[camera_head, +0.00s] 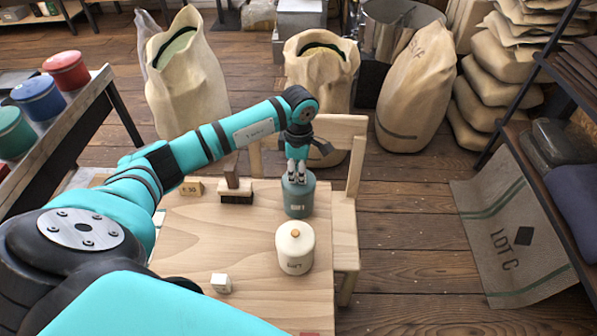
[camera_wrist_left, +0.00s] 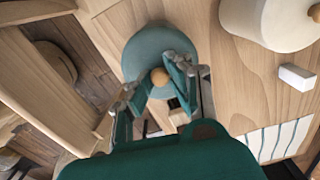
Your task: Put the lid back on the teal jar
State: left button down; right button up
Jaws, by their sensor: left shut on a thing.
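The teal jar (camera_head: 298,197) stands upright on the wooden table near its far right corner. My left gripper (camera_head: 297,178) points down at the jar's top. In the left wrist view, the fingers (camera_wrist_left: 176,84) are shut on the round wooden knob (camera_wrist_left: 159,77) of the teal lid (camera_wrist_left: 150,47). The lid is at the jar's mouth; whether it touches the rim all round cannot be told, as the fingers and lid hide the seam. My right gripper is in neither view.
A cream jar (camera_head: 295,247) with a wooden knob stands close in front of the teal jar. A brush (camera_head: 236,192), a price block (camera_head: 191,188) and a white cube (camera_head: 221,283) are on the table. A chair (camera_head: 352,165) stands behind. The table's middle is mostly clear.

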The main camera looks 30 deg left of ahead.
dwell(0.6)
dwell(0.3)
pick_arm(q)
jog(key=c, duration=0.7)
grip_release()
jog(key=shift+r+p, duration=1.85)
jog(key=shift+r, duration=1.65)
